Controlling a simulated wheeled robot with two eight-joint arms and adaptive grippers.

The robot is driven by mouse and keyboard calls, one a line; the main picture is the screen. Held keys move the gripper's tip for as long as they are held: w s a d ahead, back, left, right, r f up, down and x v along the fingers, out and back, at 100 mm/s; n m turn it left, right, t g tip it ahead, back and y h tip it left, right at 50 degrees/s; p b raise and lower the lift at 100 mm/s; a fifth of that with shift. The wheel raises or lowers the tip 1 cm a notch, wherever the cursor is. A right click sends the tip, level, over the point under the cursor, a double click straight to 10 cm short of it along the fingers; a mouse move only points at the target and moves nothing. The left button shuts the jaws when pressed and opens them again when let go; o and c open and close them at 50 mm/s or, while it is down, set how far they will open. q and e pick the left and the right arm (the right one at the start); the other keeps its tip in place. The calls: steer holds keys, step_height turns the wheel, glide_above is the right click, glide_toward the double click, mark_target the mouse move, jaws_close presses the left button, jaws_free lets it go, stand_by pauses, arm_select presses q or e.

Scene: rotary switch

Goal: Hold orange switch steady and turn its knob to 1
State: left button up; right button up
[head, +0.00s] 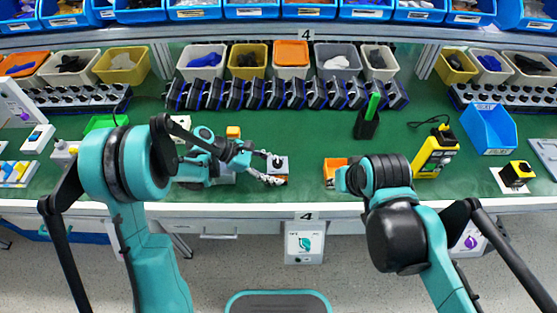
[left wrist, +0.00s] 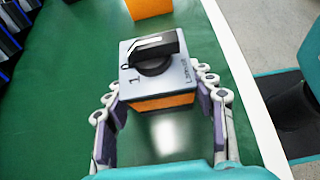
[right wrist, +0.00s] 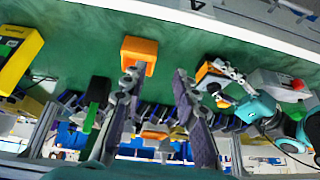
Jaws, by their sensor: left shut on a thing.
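The orange switch (left wrist: 165,100) has an orange body, a grey top and a black knob (left wrist: 155,50). Its knob bar lies crosswise, one end towards the left edge, with a printed 1 near the lower left corner. My left gripper (left wrist: 165,105) is shut on the switch, one finger on each side. The switch also shows in the head view (head: 278,164), near the table's front edge. My right gripper (right wrist: 155,78) is open and empty in the right wrist view, to the left of the switch there. In the head view my right arm hides most of it.
A black holder with a green item (head: 368,120) and a yellow device (head: 434,152) stand to the right. Green table is clear between.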

steer(key=w+a+r+g, duration=0.3)
steer(key=w+a+r, duration=0.1)
steer(key=w+a, duration=0.35)
steer(key=g, duration=0.3)
glide_above(278, 160)
step_height(278, 160, down, 2)
steer(key=shift+f, duration=4.2)
jaws_close()
